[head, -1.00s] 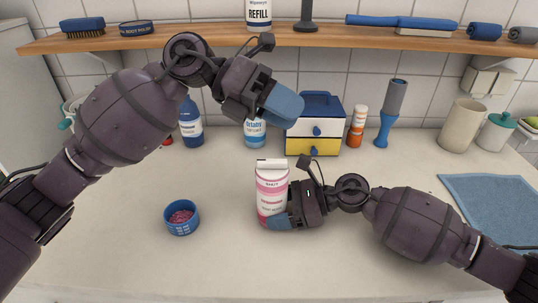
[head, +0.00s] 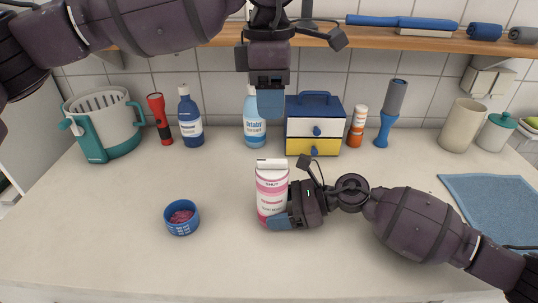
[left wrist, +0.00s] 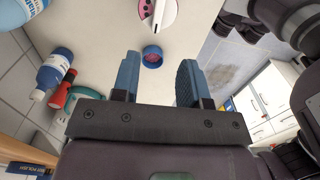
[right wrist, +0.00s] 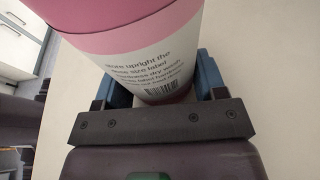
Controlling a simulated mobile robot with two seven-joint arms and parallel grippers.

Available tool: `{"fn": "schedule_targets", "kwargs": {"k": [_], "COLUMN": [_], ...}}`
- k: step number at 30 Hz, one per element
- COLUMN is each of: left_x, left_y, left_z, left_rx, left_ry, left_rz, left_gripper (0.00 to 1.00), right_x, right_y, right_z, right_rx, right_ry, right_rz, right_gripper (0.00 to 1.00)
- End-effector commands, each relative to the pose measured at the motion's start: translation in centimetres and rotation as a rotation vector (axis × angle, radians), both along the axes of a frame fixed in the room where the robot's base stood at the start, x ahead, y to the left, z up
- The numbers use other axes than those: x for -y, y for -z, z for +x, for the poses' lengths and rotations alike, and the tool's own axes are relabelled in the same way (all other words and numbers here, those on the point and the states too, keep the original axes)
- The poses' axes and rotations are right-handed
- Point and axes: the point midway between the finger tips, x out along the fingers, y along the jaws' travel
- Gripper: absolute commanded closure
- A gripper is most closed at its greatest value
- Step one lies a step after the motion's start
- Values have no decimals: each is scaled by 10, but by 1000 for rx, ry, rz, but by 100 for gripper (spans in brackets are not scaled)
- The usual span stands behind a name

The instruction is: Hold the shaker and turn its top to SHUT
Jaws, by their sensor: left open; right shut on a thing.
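The shaker (head: 271,195) is a pink and white canister standing upright on the counter, with the word SHUT near its upper rim. Its white top (head: 271,163) has a raised bar; from above, in the left wrist view, the bar (left wrist: 163,18) lies beside a pink face with dark holes. My right gripper (head: 279,222) is shut on the lower part of the shaker; the right wrist view shows the label (right wrist: 150,65) between its fingers. My left gripper (head: 270,103) is open and empty, pointing down above the shaker, apart from it.
A blue bowl (head: 181,218) with pink contents stands left of the shaker. Behind are a blue bottle (head: 190,120), a light blue bottle (head: 254,120), a drawer box (head: 314,125) and an orange-white tube (head: 357,126). A wooden shelf (head: 400,42) runs above. The front counter is clear.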

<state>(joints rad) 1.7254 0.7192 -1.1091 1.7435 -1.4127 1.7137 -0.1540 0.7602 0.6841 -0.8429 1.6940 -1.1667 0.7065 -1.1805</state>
Motion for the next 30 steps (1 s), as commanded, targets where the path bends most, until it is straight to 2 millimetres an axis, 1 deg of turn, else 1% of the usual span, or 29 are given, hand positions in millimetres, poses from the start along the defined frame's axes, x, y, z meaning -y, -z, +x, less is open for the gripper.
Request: {"fn": "schedule_targets", "kwargs": {"k": [4,7,11,21,27,30], "left_x": [-3,-3,-3,-3,-2,-2], "left_y": [2,11,31,89,110,116], "left_z": [2,2,1,1,1,1], "left_rx": [12,11,9,10,12,11], "left_ry": [6,7,7,6,5,6], "left_rz": [25,26,25,24,23,22], "left_gripper": [60,60,60,60,60,60], "right_x": [0,0,0,0,0,0], "right_y": [0,0,0,0,0,0], "right_z": [0,0,0,0,0,0], "right_rx": [0,0,0,0,0,0], "right_ry": [0,0,0,0,0,0], "right_rz": [0,0,0,0,0,0], "right_gripper": [49,49,49,49,49,49]}}
